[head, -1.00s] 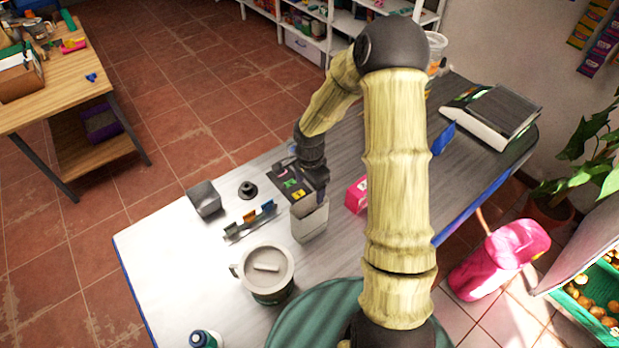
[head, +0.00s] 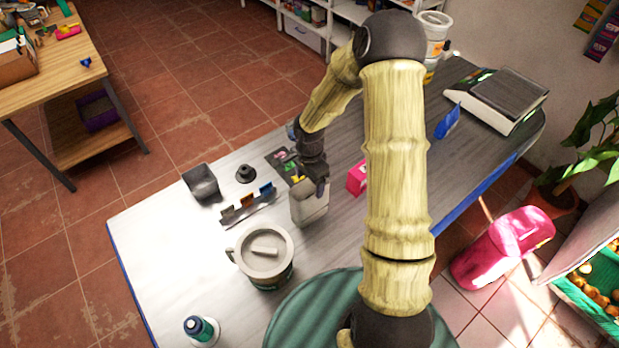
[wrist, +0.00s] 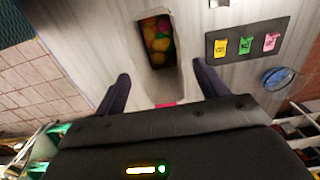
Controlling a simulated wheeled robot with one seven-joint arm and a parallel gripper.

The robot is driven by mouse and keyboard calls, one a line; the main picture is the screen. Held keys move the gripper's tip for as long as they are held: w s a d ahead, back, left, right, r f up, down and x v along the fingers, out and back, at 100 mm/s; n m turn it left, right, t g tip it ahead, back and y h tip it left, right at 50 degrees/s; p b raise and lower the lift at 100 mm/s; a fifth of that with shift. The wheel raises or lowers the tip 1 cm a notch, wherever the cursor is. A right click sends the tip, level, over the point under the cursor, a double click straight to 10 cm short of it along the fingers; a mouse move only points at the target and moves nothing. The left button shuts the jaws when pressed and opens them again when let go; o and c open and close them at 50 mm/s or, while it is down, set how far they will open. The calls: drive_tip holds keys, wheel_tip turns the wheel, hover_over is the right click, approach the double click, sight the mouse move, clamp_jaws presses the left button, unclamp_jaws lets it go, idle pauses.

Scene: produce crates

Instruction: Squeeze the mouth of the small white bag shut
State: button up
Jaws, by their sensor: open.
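The small white bag (head: 309,207) stands upright on the counter in the head view. The wrist view looks down into the bag (wrist: 173,82); its mouth is open, a long gap with round yellow, orange, green and red things inside. My gripper (head: 320,190) is at the bag's top in the head view. In the wrist view my gripper (wrist: 163,82) is open, with one dark finger on each side of the bag's near part. Both fingers appear apart from the bag. Whether the fingertips are at rim height is hard to tell.
A pink box (head: 356,178) stands close to the bag's right. A dark card holder (wrist: 248,46) lies beside the bag. A scale (head: 499,98) stands at the back right.

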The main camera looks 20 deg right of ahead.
drive_tip(key=shift+f+b, duration=0.9)
drive_tip(key=shift+f, duration=0.45)
drive_tip(key=shift+r, duration=0.1)
drive_tip(key=shift+c, duration=0.4)
drive_tip(key=c, duration=1.5)
drive_tip(key=o, duration=1.6)
drive_tip(key=shift+r+p, duration=2.8)
drive_tip(key=shift+r, duration=1.25)
